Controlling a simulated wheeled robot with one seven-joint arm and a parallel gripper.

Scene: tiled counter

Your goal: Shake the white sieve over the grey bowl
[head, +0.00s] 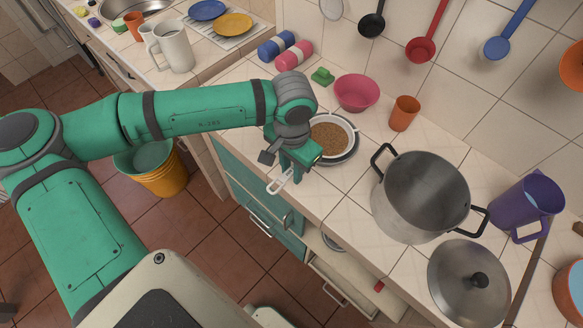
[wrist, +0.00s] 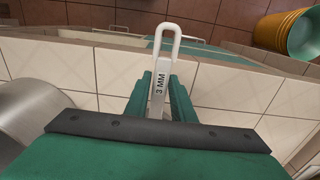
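The white sieve (head: 352,126) holds brown grains and sits over the grey bowl (head: 347,160), whose rim shows below it in the head view. I cannot tell whether the sieve touches the bowl. My gripper (head: 296,160) is at the counter's front side of the sieve, with its fingers closed around the handle. The looped end of the white handle (head: 281,180) sticks out past the fingers. In the wrist view the handle (wrist: 165,42), marked "3 MM", runs between the green fingers. The sieve's basket and the bowl are hidden there.
A pink bowl (head: 356,93), an orange cup (head: 404,113) and a green object (head: 322,76) stand behind the sieve. A large steel pot (head: 424,195) stands to its right. Below the counter edge, a drawer (head: 345,282) is open.

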